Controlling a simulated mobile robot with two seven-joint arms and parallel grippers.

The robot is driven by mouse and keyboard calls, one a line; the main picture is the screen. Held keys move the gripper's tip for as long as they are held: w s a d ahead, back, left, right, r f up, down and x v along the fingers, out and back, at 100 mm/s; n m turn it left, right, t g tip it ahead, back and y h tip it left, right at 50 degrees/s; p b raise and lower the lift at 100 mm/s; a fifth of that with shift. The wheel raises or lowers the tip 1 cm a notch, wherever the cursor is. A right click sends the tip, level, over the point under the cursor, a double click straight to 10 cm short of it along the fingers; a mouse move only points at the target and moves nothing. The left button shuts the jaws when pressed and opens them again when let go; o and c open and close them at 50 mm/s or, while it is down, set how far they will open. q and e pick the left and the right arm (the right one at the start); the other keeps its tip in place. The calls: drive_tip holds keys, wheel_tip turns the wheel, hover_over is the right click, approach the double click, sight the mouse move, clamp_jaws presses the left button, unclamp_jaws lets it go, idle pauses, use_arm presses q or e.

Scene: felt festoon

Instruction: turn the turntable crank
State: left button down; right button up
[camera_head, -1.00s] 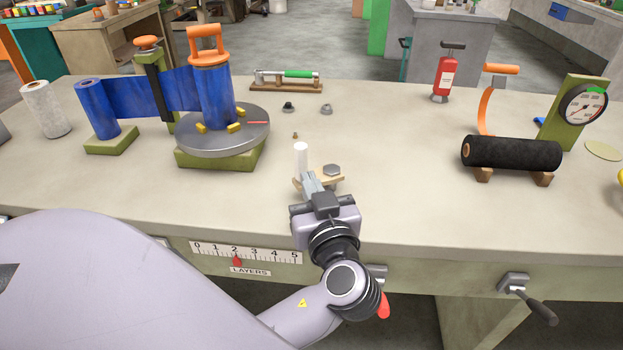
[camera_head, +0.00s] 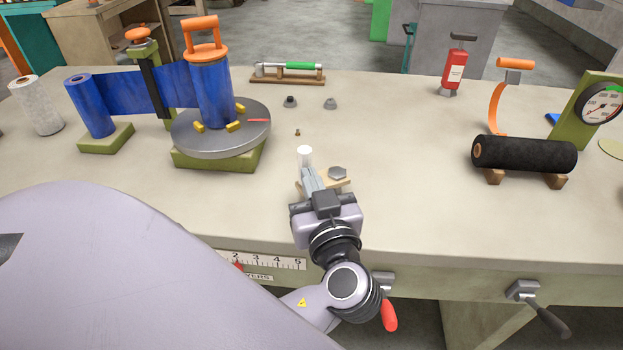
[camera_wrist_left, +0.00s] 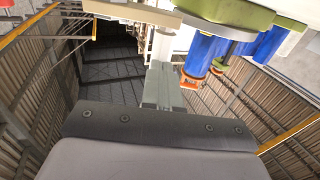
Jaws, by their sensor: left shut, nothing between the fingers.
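The crank's white upright handle (camera_head: 305,155) stands at the left end of a flat tan crank arm (camera_head: 343,183), which has a grey hex bolt (camera_head: 338,172) at its right end. My left gripper (camera_head: 310,176) is shut with nothing between its fingers. Its tips are right at the handle; I cannot tell whether they touch. The left wrist view shows the shut fingers (camera_wrist_left: 162,82) in line with the white handle (camera_wrist_left: 161,46) and the crank arm (camera_wrist_left: 130,12). The round grey turntable (camera_head: 222,140) carries a blue felt roll (camera_head: 211,95). My right gripper is not in view.
A blue supply roll (camera_head: 92,105) stands left of the turntable. A black roll (camera_head: 525,154) on wooden cradles, a gauge (camera_head: 601,103) and a red extinguisher (camera_head: 454,71) stand to the right. A black-handled crank (camera_head: 540,310) hangs at the bench front. The bench between is mostly clear.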

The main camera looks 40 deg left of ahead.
use_arm(q)
drive_tip(key=shift+w+a+f+b, duration=0.1)
drive_tip(key=shift+a+b, duration=0.25)
drive_tip(key=shift+b, duration=0.2)
drive_tip(key=shift+w+a, duration=0.1)
drive_tip(key=shift+a, duration=0.25)
